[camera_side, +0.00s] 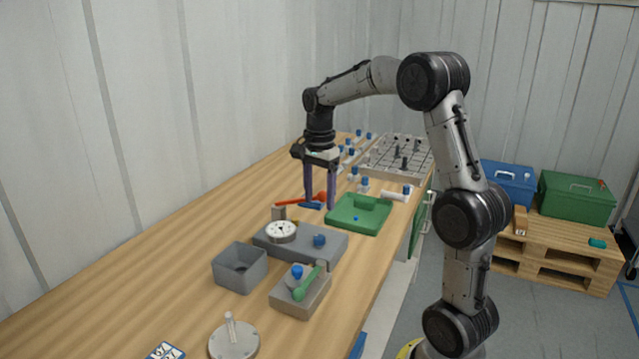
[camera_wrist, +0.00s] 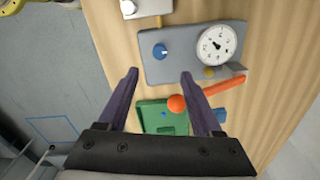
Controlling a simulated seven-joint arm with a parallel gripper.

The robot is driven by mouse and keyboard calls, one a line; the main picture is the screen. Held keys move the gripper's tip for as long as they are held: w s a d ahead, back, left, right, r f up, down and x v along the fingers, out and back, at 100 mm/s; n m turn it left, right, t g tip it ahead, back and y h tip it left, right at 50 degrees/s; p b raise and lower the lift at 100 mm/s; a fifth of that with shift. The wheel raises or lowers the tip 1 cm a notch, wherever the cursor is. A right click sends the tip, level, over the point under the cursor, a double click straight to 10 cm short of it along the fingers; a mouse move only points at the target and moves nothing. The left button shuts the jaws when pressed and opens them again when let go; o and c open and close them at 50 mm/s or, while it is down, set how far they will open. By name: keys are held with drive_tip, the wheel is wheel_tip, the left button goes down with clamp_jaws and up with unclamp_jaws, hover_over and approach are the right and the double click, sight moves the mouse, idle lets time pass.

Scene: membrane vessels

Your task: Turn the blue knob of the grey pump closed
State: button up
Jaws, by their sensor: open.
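The grey pump (camera_side: 331,245) is a flat block with a white round gauge (camera_side: 281,232) and a blue knob (camera_side: 319,240) on its top. In the wrist view the pump (camera_wrist: 183,68) lies ahead of the fingertips, with the blue knob (camera_wrist: 160,51) on its left part and the gauge (camera_wrist: 217,45) on its right. My gripper (camera_side: 320,207) points down and stands apart from the pump, above the table behind it. In the wrist view my gripper (camera_wrist: 158,73) has its two purple fingers wide apart, with nothing held between them.
A green tray (camera_side: 342,225) stands right of my gripper. A red-orange tool (camera_side: 290,202) lies close by. A grey open box (camera_side: 221,270) and a grey block (camera_side: 310,302) with a blue knob and green handle stand in front of the pump. A rack (camera_side: 375,176) stands farther back.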

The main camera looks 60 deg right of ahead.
wheel_tip(320, 180, up, 3)
drive_tip(key=shift+r, duration=0.2)
drive_tip(key=s+a+r+n+t, duration=0.2)
drive_tip(key=s+a+r+n, duration=0.15)
drive_tip(key=a, duration=0.45)
drive_tip(key=s+a+r+n+t, duration=0.1)
drive_tip(key=s+a+r+n, duration=0.25)
drive_tip(key=a, duration=0.35)
drive_tip(key=s+a+f+n+t, duration=0.1)
drive_tip(key=s+a+f+n, duration=0.2)
drive_tip(key=s+n, duration=0.2)
drive_tip(key=s+a+f+n+t, duration=0.1)
drive_tip(key=s+a+f+n, duration=0.1)
drive_tip(key=s+f+n, duration=0.2)
drive_tip(key=shift+s+a+f+n+t, duration=0.35)
drive_tip(key=shift+s+n, duration=0.7)
drive_tip(key=shift+n, duration=1.15)
